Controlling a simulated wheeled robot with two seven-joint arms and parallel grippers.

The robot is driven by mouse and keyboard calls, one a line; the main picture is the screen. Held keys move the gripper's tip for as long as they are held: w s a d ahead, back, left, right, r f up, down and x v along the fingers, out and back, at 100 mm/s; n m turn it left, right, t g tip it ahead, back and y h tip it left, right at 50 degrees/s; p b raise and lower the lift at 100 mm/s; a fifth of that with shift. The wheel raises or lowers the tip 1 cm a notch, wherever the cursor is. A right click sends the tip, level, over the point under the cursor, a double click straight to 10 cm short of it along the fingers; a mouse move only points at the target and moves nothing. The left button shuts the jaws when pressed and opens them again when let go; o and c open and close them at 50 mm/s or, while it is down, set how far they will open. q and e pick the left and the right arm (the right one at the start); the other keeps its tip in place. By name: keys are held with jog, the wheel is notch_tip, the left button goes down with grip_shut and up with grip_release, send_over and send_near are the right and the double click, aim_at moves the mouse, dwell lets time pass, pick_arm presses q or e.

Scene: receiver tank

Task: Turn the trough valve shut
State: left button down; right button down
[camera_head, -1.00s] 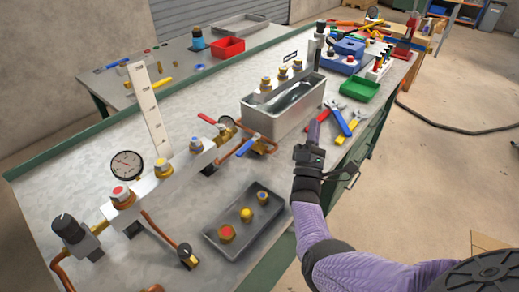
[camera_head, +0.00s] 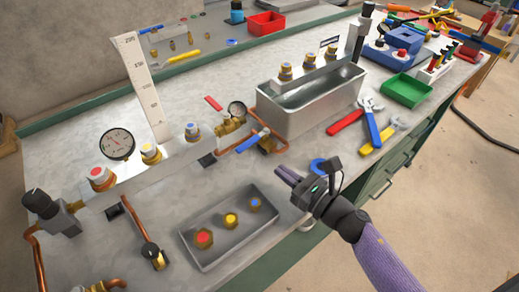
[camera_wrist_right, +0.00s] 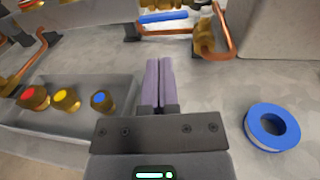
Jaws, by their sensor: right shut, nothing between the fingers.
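The metal trough (camera_head: 305,118) stands at the back middle of the bench. At its left front corner is a brass valve with a blue lever (camera_head: 252,141) and a copper pipe. The blue lever also shows at the top of the right wrist view (camera_wrist_right: 162,17). A second brass valve with a red lever (camera_head: 214,103) sits behind it by a small gauge. My right gripper (camera_head: 281,174) is shut and empty, in front of the blue lever and apart from it. Its closed fingers (camera_wrist_right: 159,62) point towards the lever in the wrist view. My left gripper is not in view.
A grey tray (camera_head: 215,262) with three capped fittings lies left of my right gripper. A blue and white ring (camera_wrist_right: 272,127) lies on the bench right of it. Pliers (camera_head: 368,125) and a green bin (camera_head: 407,90) are further right. The manifold (camera_head: 145,178) with gauges is at left.

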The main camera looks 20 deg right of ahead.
aim_at(248, 146)
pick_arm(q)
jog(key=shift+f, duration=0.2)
pick_arm(e)
jog(key=x, duration=0.8)
jog(key=shift+w, duration=0.2)
jog(key=shift+w+a+f+b, duration=0.1)
jog(key=shift+w+a+b, duration=0.35)
jog(key=shift+b, duration=0.65)
jog(key=shift+r, duration=0.3)
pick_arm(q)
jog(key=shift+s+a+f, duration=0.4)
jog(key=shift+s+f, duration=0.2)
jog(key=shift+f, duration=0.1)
